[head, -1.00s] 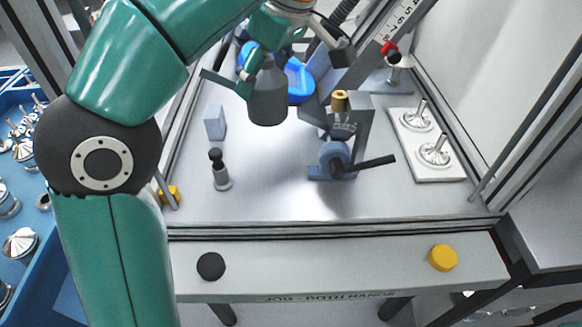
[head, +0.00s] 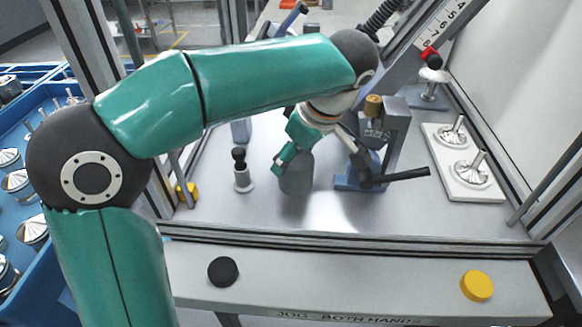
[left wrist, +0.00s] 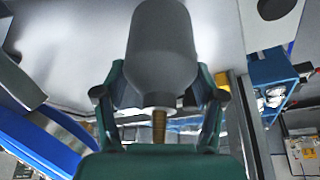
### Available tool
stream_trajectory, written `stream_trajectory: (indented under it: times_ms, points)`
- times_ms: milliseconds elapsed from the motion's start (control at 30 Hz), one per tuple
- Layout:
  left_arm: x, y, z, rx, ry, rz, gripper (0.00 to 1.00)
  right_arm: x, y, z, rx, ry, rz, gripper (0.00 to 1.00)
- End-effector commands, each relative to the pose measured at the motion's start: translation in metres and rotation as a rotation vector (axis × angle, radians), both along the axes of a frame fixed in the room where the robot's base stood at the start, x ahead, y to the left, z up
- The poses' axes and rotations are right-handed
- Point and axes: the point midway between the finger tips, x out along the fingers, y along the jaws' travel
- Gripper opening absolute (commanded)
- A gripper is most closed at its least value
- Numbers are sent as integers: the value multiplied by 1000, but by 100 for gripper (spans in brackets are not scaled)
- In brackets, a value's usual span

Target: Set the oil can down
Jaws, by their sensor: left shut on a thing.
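The oil can (head: 297,176) is a dark grey bottle. My left gripper (head: 298,156) is shut on it and holds it low over the worktop (head: 300,218), roughly upright. I cannot tell whether its base touches the worktop. In the left wrist view the can's rounded grey body (left wrist: 162,45) sticks out past the teal fingers of the gripper (left wrist: 160,95), which clasp it from both sides near its narrow end. A brass-coloured spout (left wrist: 159,126) shows there. The can's top is hidden by the gripper in the head view. My right gripper is not in view.
A small press with a black lever (head: 400,175) stands close right of the can. A black-knobbed pin (head: 242,172) stands to its left. A white plate with metal parts (head: 478,183) lies at the right. The worktop in front of the can is clear.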

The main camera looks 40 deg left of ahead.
Motion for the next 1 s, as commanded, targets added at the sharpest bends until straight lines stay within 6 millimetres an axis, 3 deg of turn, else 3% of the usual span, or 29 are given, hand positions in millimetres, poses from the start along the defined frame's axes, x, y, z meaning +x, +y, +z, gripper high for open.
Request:
stream_trajectory:
  times_ms: [200,567,600,700,733,1000]
  points:
    - [-1,0,-28,1,2,0,26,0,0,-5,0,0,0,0]
    - [0,0,-32,1,0,0,26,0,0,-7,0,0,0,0]
    - [0,0,-32,0,1,0,72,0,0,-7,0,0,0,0]
    - [0,0,-31,0,1,0,89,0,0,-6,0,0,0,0]
    - [0,0,-31,0,1,0,94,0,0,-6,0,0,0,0]
    - [-1,1,-31,0,1,0,94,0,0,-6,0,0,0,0]
